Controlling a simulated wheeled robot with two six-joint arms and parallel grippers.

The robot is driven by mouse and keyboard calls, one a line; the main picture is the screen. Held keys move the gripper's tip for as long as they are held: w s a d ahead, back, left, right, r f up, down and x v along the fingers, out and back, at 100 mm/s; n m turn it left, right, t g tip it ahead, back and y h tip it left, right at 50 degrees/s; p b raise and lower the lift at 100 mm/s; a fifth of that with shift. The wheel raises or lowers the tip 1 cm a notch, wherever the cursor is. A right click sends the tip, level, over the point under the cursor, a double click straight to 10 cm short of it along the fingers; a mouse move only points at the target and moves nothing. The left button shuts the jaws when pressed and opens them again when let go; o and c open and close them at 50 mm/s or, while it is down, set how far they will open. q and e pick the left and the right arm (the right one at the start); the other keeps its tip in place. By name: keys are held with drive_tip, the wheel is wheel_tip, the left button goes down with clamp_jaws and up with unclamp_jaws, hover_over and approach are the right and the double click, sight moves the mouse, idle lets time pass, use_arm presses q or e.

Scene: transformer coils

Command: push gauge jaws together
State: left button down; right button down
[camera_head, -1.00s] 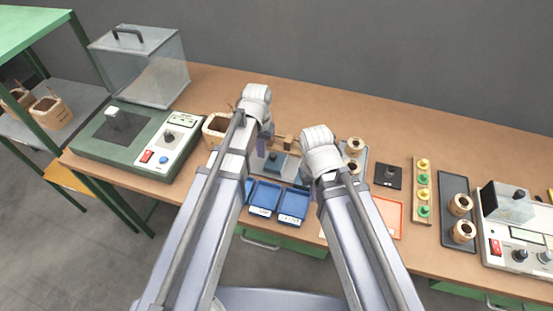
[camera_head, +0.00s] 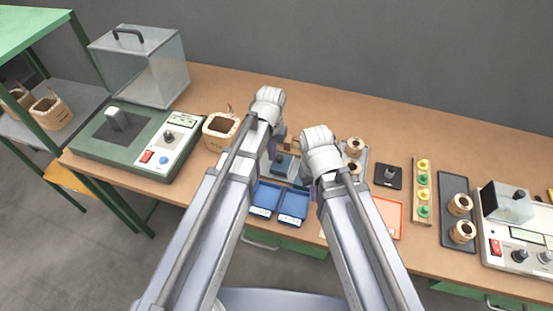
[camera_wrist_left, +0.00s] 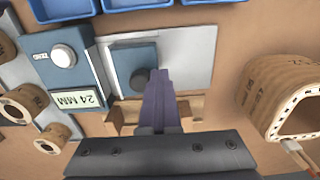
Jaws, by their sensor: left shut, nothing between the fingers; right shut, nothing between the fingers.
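The gauge shows in the left wrist view as a pale metal plate (camera_wrist_left: 188,55). At its left is a blue housing (camera_wrist_left: 68,68) with a white button and a display reading 24 MM. A dark blue sliding jaw (camera_wrist_left: 130,55) with a dark round knob sits on the plate, with a gap to the housing. My left gripper (camera_wrist_left: 158,78) is shut and empty, its fingertips at the jaw's right side; I cannot tell whether they touch. In the head view the gauge (camera_head: 284,163) shows partly between my arms. My right gripper is hidden behind its own arm.
Blue trays (camera_head: 266,194) lie at the near edge. A wooden coil form (camera_head: 219,132) stands left of the gauge, close to my left arm. Wound coils (camera_head: 355,147) stand just right of my right arm.

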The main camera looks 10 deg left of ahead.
use_arm(q)
drive_tip(key=shift+s+d, duration=0.15)
drive_tip(key=shift+d, duration=0.5)
drive_tip(key=shift+s+d, duration=0.15)
drive_tip(key=shift+d, duration=0.5)
drive_tip(key=shift+a, duration=0.1)
